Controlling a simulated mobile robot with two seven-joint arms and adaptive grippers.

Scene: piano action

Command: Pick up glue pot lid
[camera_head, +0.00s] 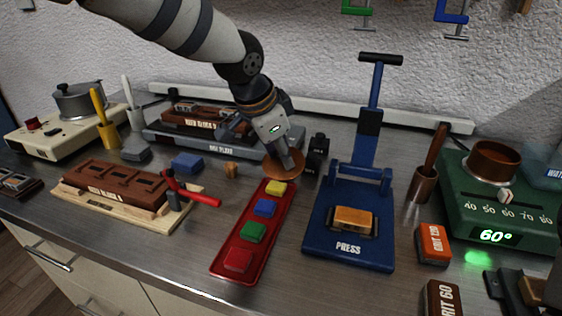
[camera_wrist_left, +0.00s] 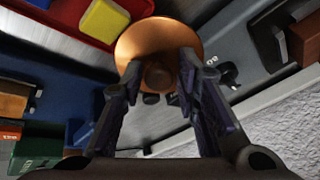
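The glue pot lid (camera_head: 283,166) is a round copper disc just beyond the red tray's far end. In the left wrist view the lid (camera_wrist_left: 158,35) shows from above, with its dark round knob (camera_wrist_left: 158,76) toward me. My left gripper (camera_head: 291,160) points down over the lid and hides part of it. In the left wrist view its two fingers (camera_wrist_left: 161,72) stand apart, one on each side of the knob, with narrow gaps visible. The copper glue pot (camera_head: 495,160) sits on the green heater at the right. Dark parts at the lower right corner look like my right gripper (camera_head: 520,290); its opening is unclear.
The red tray (camera_head: 222,262) holds coloured blocks in front of the lid. A blue press (camera_head: 318,232) stands close on the right, with small dark weights (camera_head: 317,150) beside the lid. A grey fixture (camera_head: 160,137) lies behind left. A red-handled tool (camera_head: 190,195) lies left.

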